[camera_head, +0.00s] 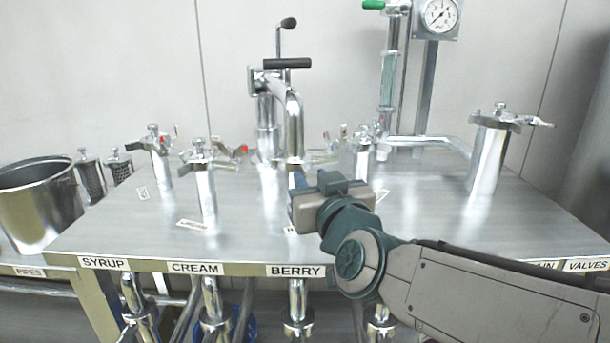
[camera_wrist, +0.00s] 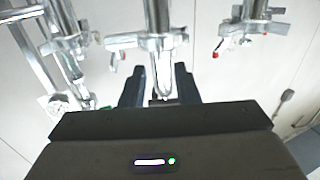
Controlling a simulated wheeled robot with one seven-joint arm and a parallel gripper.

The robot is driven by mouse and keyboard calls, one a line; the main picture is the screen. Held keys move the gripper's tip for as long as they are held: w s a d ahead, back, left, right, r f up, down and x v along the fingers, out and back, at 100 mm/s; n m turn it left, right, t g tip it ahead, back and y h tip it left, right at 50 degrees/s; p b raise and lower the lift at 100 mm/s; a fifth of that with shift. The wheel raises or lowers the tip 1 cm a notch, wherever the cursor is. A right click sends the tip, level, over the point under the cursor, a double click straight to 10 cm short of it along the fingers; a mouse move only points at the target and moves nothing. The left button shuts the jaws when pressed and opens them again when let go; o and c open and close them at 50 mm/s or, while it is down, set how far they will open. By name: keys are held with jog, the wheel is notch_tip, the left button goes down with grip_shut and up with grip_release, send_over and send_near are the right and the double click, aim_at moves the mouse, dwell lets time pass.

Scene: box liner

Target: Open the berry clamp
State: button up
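The BERRY label (camera_head: 295,271) is on the table's front edge. The metal berry pipe (camera_head: 270,180) stands behind it, partly hidden by my gripper (camera_head: 299,181) in the head view. The berry clamp (camera_head: 312,158) sits around the pipe's upper part, and its details are hard to make out there. In the wrist view, which looks upside down, the clamp (camera_wrist: 148,41) shows at the top centre, with a handle reaching left. My gripper (camera_wrist: 159,88) has its dark fingers apart, with a shiny metal part between them. I cannot tell whether they touch it.
The cream pipe (camera_head: 205,195) and syrup pipe (camera_head: 161,165) stand to the left, with red-tipped clamp handles. Another clamped pipe (camera_head: 364,158) is close on the right, and a larger one (camera_head: 487,160) farther right. A pot (camera_head: 40,205) stands left. The table's right-middle is mostly clear.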

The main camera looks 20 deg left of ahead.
aim_at(300, 162)
jog(key=shift+b+x, duration=0.45)
jog(key=shift+x, duration=2)
grip_shut()
